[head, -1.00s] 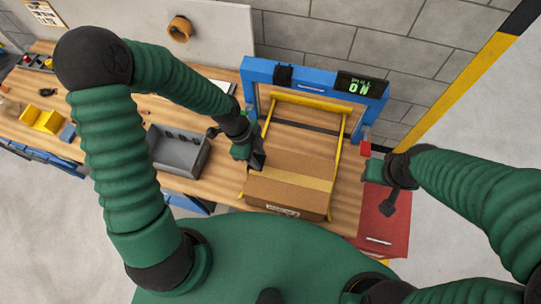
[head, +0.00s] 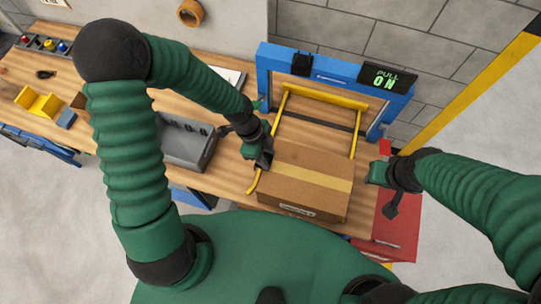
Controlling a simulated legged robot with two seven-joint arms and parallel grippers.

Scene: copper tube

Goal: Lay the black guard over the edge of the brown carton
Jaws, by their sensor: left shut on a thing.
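The brown carton (head: 310,192) lies closed on the wooden bench, with a paler tape strip across its top. My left gripper (head: 261,154) is at the carton's far left corner, shut on a small dark piece that looks like the black guard (head: 265,160). The guard is at the carton's left edge and partly hidden by the gripper; I cannot tell whether it touches the carton. My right gripper (head: 376,172) is to the right of the carton, apart from it, and its fingers are too small to read.
A yellow bar frame (head: 325,96) stands around the carton's far side, under a blue gantry (head: 335,77) with a lit display (head: 388,78). A grey bin (head: 190,148) is left of my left gripper. A red surface (head: 398,235) is at the right.

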